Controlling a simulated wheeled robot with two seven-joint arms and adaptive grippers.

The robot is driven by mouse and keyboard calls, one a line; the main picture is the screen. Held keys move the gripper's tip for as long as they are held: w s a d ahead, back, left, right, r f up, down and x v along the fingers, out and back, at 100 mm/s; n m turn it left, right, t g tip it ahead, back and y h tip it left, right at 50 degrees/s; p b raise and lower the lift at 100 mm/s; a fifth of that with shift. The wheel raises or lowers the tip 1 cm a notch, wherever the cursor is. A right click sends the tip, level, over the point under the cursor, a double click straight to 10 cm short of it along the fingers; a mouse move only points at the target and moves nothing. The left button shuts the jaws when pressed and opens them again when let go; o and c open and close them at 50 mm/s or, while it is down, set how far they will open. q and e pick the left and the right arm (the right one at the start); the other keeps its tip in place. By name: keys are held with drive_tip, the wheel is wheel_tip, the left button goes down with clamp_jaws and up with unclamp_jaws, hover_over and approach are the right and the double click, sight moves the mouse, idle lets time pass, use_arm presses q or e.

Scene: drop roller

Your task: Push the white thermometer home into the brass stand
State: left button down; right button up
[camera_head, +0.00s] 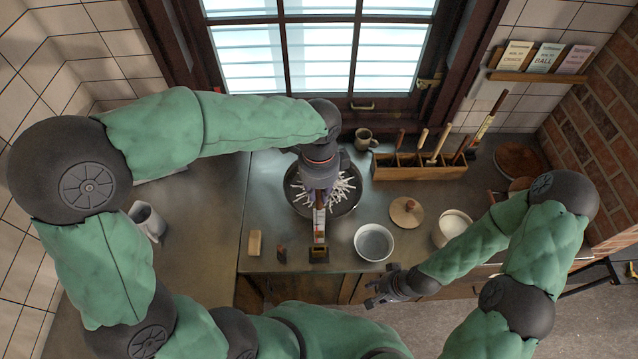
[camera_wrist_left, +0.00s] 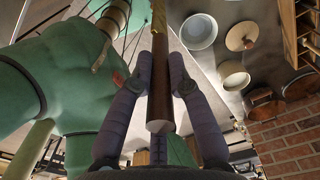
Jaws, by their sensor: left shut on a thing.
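My left gripper (camera_head: 320,193) is shut on the brown upper part of the white thermometer (camera_head: 319,226). The thermometer's white face with red marks points down the picture toward the brass stand (camera_head: 319,254), a small block near the counter's front edge. Its lower end overlaps the top of the stand; I cannot tell how deep it sits. In the left wrist view both fingers (camera_wrist_left: 162,85) press on the thermometer's brown shaft (camera_wrist_left: 160,105); the stand cannot be made out there. My right gripper (camera_head: 382,290) hangs off the counter's front edge, away from the stand, its jaw opening unclear.
A dark pan (camera_head: 342,205) with white pieces lies behind the thermometer. A white bowl (camera_head: 373,242), round wooden lid (camera_head: 407,211) and pot (camera_head: 453,222) stand right. Small blocks (camera_head: 254,243) lie left of the stand. A wooden rack (camera_head: 395,170) stands behind. The left counter is mostly clear.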

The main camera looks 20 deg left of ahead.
sight(319, 213)
use_arm(q)
drive_tip(key=shift+w+f+b, duration=0.25)
drive_tip(key=shift+f+b, duration=0.2)
drive_tip(key=shift+f, duration=0.35)
wheel_tip(319, 213, down, 2)
drive_tip(key=shift+s+b, duration=0.15)
drive_tip(key=shift+b, duration=0.75)
drive_tip(key=shift+f+b, duration=0.55)
drive_tip(key=shift+f, duration=0.65)
drive_tip(key=shift+f+b, duration=2)
drive_tip(key=shift+f, duration=0.95)
idle(1.3)
drive_tip(key=c, duration=1.1)
unclamp_jaws()
